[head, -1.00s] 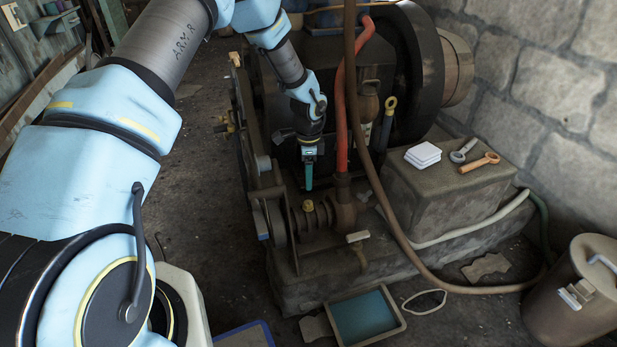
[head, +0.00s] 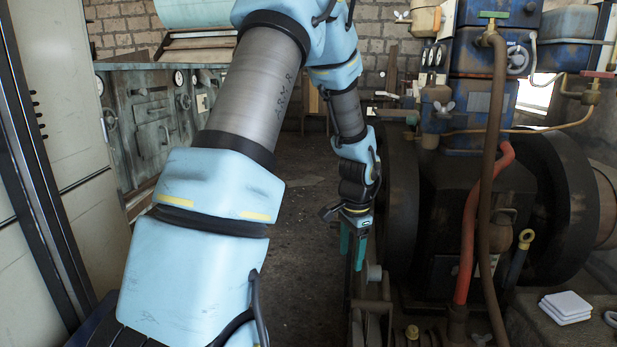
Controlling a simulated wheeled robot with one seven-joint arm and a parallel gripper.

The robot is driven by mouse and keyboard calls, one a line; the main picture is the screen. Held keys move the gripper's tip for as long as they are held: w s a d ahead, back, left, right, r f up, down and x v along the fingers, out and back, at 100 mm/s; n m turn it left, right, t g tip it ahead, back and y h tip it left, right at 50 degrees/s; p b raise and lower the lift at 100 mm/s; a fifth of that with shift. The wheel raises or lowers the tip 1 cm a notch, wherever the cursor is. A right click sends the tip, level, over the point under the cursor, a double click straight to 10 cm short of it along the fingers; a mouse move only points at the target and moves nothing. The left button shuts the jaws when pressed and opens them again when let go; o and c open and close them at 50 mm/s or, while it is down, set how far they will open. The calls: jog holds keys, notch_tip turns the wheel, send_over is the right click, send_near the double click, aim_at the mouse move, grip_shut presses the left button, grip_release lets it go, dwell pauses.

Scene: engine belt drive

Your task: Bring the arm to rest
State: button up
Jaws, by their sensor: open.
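My arm, light blue and grey, reaches up from the bottom of the head view and bends down to my gripper (head: 353,248). The gripper points downward with its teal fingers apart, and nothing shows between them. It hangs to the left of the engine (head: 450,215), near the front end of the belt-drive side. I cannot tell how far the fingertips are from the metal parts just below and beside them.
White pads (head: 566,306) lie on the block at lower right. A grey panel with gauges (head: 150,120) stands at back left. The dark floor (head: 295,225) left of the gripper is clear.

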jog(key=s+a+r+n, duration=0.4)
jog(key=s+a+n, duration=0.2)
jog(key=a, duration=0.3)
jog(key=s+a+r+n, duration=0.5)
jog(key=s+a+n, duration=0.1)
jog(key=a, duration=0.3)
notch_tip(320, 180, up, 20)
jog(key=p, duration=2)
jog(key=shift+d+t, duration=0.25)
jog(key=shift+t, duration=0.15)
jog(key=shift+w, duration=0.1)
